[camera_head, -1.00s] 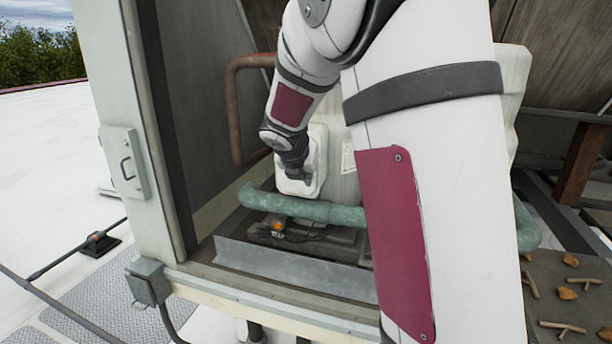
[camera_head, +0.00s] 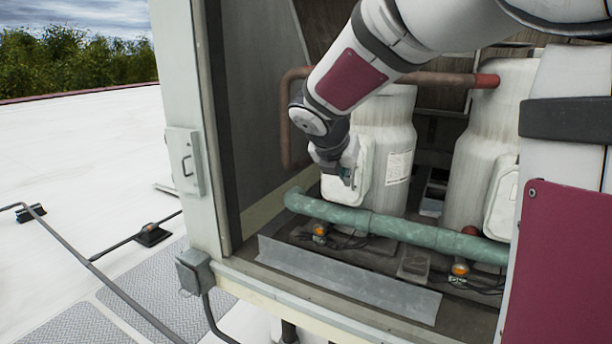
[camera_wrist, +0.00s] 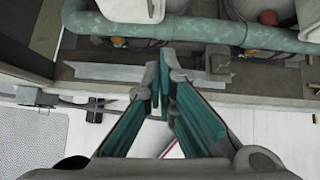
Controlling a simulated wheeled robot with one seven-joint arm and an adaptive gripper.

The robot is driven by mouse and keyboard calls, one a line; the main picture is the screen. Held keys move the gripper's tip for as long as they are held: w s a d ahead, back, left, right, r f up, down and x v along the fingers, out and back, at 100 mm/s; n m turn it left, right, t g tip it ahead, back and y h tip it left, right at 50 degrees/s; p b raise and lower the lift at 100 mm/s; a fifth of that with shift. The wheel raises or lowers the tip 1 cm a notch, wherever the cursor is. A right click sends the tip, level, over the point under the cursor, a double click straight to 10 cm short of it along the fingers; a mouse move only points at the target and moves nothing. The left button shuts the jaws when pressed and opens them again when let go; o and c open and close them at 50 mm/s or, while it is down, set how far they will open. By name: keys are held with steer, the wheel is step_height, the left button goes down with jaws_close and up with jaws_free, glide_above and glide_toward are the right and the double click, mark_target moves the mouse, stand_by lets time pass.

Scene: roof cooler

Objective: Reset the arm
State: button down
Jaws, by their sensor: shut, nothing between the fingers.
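My gripper (camera_head: 347,180) hangs below the white and maroon arm in the head view, in front of the left white tank's square cover. In the wrist view my gripper (camera_wrist: 166,62) has its two teal-padded fingers drawn together at the tips, with nothing between them. It points toward the cooler's lower sill and the green pipe. Whether the gripper touches the cover cannot be told.
The open cooler cabinet holds two white tanks (camera_head: 385,145), a green pipe (camera_head: 395,228) and a red pipe (camera_head: 440,79). A grey metal angle strip (camera_head: 345,280) runs along the sill. The cabinet's left post (camera_head: 185,90) stands beside the arm. White roof (camera_head: 80,150) lies open at left.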

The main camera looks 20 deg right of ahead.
steer(key=s+a+f+m+y+b, duration=0.1)
steer(key=s+a+m+y, duration=0.1)
steer(key=s+a+m, duration=0.3)
steer(key=s+a+f+m+y+b, duration=0.1)
steer(key=s+a+m, duration=0.4)
steer(key=s+m, duration=0.6)
steer(key=s+a+f+m+y+b, duration=0.1)
steer(key=s+a+m, duration=0.4)
steer(key=m, duration=0.5)
steer(key=s+f+y, duration=0.1)
steer(key=s+y, duration=0.1)
steer(key=shift+s+a+f+y, duration=0.15)
steer(key=shift+s+f+y, duration=0.15)
steer(key=shift+s+f, duration=0.1)
